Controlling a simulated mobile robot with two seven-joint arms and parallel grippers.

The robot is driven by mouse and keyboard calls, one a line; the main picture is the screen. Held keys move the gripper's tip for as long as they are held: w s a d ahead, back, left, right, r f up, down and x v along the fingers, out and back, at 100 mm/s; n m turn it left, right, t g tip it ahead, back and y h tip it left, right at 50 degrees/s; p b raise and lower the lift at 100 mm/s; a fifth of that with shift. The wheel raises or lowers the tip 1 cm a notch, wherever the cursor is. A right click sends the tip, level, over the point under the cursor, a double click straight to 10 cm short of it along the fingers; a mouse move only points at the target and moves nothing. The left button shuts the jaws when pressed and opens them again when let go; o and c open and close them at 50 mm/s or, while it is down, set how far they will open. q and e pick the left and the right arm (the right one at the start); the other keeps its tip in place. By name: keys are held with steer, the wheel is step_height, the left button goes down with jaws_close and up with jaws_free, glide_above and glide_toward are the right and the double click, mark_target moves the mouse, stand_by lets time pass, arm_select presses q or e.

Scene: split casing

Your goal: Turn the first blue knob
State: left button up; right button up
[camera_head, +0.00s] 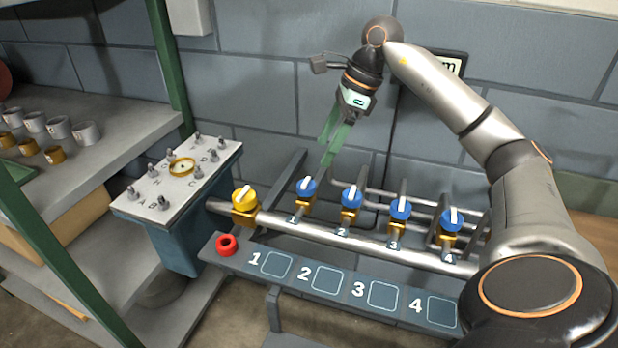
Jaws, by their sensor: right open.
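Several blue knobs stand in a row on a metal pipe, each on a brass valve body with a white bar on top. The first blue knob (306,188) is the leftmost, by the tag marked 1. To its right are the second blue knob (351,197), the third (400,208) and the fourth (451,219). My right gripper (325,155) has green fingers pointing down. It is open and empty, above and slightly right of the first knob in the picture, apparently not touching it. My left gripper is not in view.
A yellow knob (244,199) sits at the pipe's left end, beside a lettered panel (180,172) with several studs. In front, a grey rail (287,279) carries squares numbered 1 to 4 and a red ring (226,244). Shelves with cups (58,128) stand left; pipes run behind the knobs.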

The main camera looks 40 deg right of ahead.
mark_target(308, 181)
steer(key=x, duration=0.8)
steer(key=shift+a+f, duration=0.1)
steer(key=shift+w+a+f+b, duration=0.2)
steer(key=shift+f+b, duration=0.1)
steer(key=shift+f, duration=0.35)
steer(key=shift+c, duration=0.2)
jaws_close()
